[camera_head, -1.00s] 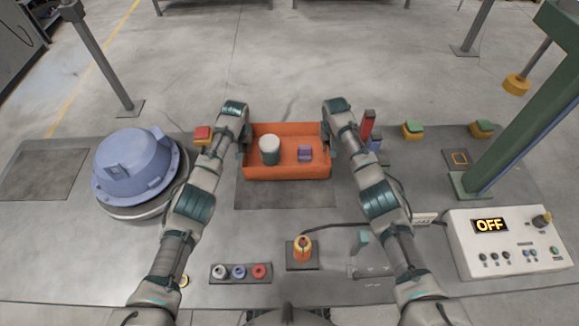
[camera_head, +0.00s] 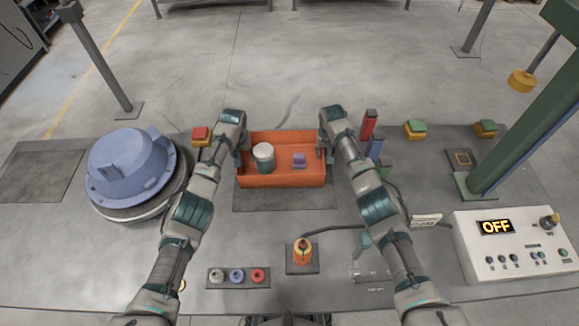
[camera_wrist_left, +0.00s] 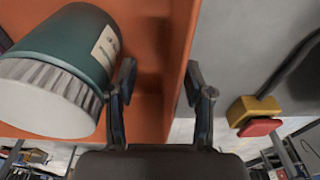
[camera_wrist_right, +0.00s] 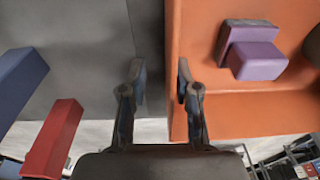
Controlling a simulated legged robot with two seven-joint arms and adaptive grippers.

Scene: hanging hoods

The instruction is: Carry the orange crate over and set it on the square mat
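The orange crate (camera_head: 281,178) is level over the far part of the dark square mat (camera_head: 285,201); the mat's near strip shows. I cannot tell whether it touches the mat. A green jar with a pale lid (camera_head: 264,157) and a purple block (camera_head: 299,160) are inside. My left gripper (camera_wrist_left: 163,80) has its fingers apart, one inside and one outside the crate's left wall. My right gripper (camera_wrist_right: 160,80) likewise straddles the right wall, with a grey gap between the outer finger and the wall. The jar stands close to my left gripper's inner finger.
A red-topped button (camera_head: 201,134) is beside my left gripper. Red and blue blocks (camera_head: 369,124) stand just right of my right gripper. A blue housing (camera_head: 131,168) is at left. An orange knob (camera_head: 302,251) and a control box reading OFF (camera_head: 510,247) are nearer.

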